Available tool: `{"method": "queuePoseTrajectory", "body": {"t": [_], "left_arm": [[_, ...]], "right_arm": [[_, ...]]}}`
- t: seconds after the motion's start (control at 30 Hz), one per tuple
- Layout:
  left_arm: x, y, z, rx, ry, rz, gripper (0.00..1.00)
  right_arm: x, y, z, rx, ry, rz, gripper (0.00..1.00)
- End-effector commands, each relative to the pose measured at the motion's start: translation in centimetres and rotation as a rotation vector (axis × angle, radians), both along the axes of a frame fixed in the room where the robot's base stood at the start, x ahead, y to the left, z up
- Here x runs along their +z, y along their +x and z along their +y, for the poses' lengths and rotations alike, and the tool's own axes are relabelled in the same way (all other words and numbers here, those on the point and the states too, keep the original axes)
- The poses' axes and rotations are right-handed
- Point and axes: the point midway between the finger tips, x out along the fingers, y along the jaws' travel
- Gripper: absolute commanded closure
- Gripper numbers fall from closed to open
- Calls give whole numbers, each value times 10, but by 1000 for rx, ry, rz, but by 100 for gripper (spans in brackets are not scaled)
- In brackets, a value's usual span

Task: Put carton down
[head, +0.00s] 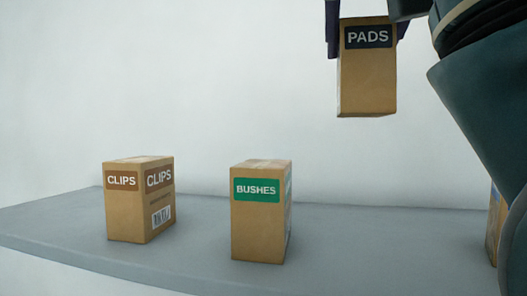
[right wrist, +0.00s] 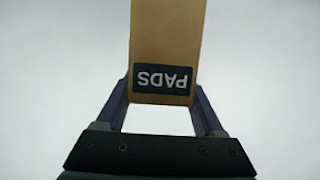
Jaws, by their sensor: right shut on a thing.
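A brown carton labelled PADS (head: 367,80) hangs in the air at the upper right of the head view, well above the grey surface. My right gripper (head: 366,22) is shut on it, with one finger on each side. In the right wrist view the same PADS carton (right wrist: 167,45) sits between the two fingers of the right gripper (right wrist: 163,92), its dark label upside down. The left gripper is in neither view.
A grey shelf (head: 330,225) runs across the lower head view. A CLIPS carton (head: 126,215) stands at left and a BUSHES carton (head: 257,220) near the middle. Another carton (head: 492,228) is mostly hidden behind my arm.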

Motion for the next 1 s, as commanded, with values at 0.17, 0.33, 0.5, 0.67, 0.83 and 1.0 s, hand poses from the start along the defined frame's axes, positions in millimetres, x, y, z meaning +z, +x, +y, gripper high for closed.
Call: {"method": "queuePoseTrajectory", "body": {"t": [0.17, 0.33, 0.5, 0.67, 0.83, 1.0], "left_arm": [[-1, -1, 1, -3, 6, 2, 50], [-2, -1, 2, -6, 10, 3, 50], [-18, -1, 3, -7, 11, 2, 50], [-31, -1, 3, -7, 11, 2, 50], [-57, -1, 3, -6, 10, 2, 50], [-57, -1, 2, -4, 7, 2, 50]], "right_arm": [[-54, -1, -1, -1, -5, 4, 100], [-95, -1, -1, 0, -4, 1, 100], [-112, 0, 0, 2, 0, -5, 100], [-125, 0, 0, 2, 0, -4, 100], [-153, 0, 0, 2, -2, -5, 100], [-153, 0, 0, 2, 0, -4, 100]]}}
